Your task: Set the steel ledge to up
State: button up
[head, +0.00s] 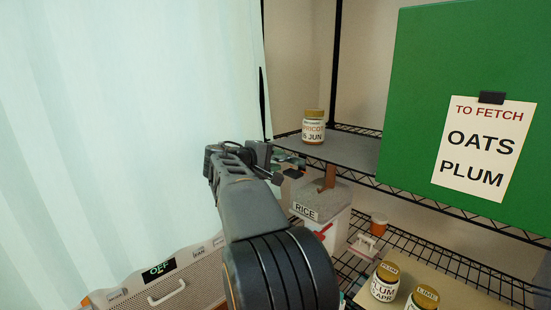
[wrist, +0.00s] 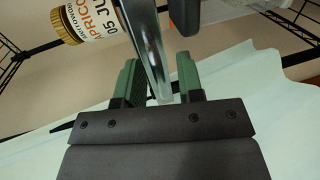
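The steel ledge (head: 350,148) is the flat grey panel at the shelf's left end in the head view, looking roughly level. A jar labelled APRICOT (head: 313,128) stands on it. In the wrist view the ledge seems to be the shiny strip (wrist: 150,55) seen edge-on, with the jar (wrist: 88,22) at its upper left. My gripper (wrist: 160,80) is open, its two green fingers on either side of the strip's end. A gap shows on the right; contact on the left is unclear. In the head view my gripper (head: 274,163) is left of the ledge, fingertips partly hidden.
A green board (head: 420,90) with a note (head: 484,150) stands at right. Below are a RICE container (head: 321,222), a PLUM jar (head: 384,285) and a LIME jar (head: 423,299) on the lower rack. A pale curtain (head: 110,130) fills the left; a fan unit (head: 185,290) is below.

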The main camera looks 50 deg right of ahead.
jog(key=shift+d, duration=0.2)
jog(key=shift+c, duration=0.4)
grip_shut()
